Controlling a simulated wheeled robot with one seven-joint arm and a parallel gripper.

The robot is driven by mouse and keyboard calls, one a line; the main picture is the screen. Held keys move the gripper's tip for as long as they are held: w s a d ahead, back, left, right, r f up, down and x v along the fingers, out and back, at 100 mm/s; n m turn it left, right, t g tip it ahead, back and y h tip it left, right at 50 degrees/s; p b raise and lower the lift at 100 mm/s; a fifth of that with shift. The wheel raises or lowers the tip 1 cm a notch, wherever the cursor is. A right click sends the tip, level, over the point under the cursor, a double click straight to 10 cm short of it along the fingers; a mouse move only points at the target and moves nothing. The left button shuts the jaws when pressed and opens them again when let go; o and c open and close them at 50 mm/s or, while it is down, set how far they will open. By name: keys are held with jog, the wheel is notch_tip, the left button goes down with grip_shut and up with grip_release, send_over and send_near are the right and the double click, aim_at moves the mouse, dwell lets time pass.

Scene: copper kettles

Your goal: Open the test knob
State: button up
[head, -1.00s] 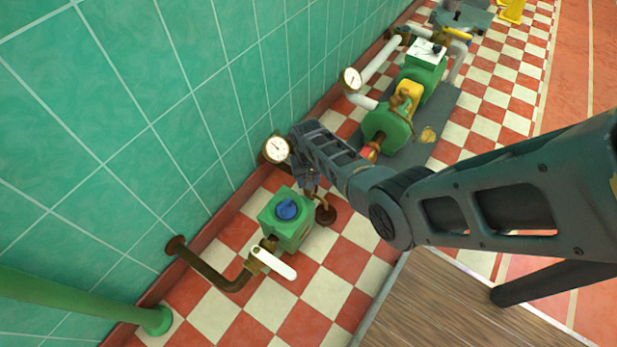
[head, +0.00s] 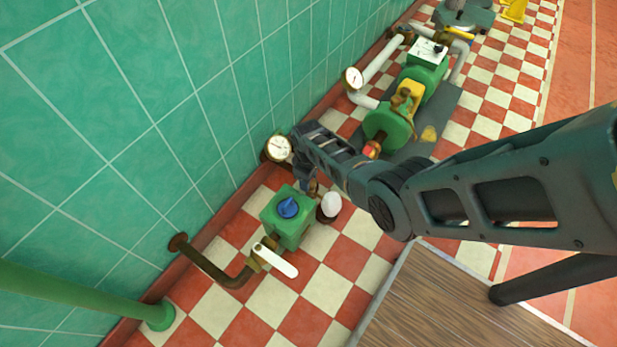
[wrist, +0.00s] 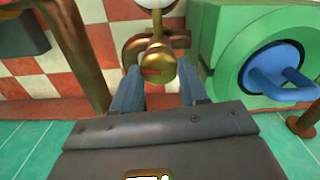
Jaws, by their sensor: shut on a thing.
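A brass knob (wrist: 156,62) with a dark red mark on its face sits between my fingers in the wrist view. My gripper (wrist: 159,88) is shut on it; it also shows partly in the head view (head: 307,186), where my arm hides most of the fingers. Behind the knob is a brass fitting. A white rounded shape (head: 331,204) stands over the brown floor fitting beside the green box (head: 291,229). A blue knob (head: 288,207) is on that box and also shows at the right of the wrist view (wrist: 275,72). No label on either knob is readable.
A white lever (head: 276,262) and brown pipe (head: 222,279) lie in front of the green box. A round gauge (head: 278,148) is near the tiled wall. A green pump (head: 388,129) with pipes stands farther back. Checkered floor (head: 330,287) is clear at front.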

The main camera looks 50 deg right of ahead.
jog(key=shift+n, duration=0.7)
jog(key=o, duration=1.1)
jog(key=shift+c, duration=0.2)
jog(key=shift+r+p, duration=2.3)
jog(key=shift+r, duration=1.6)
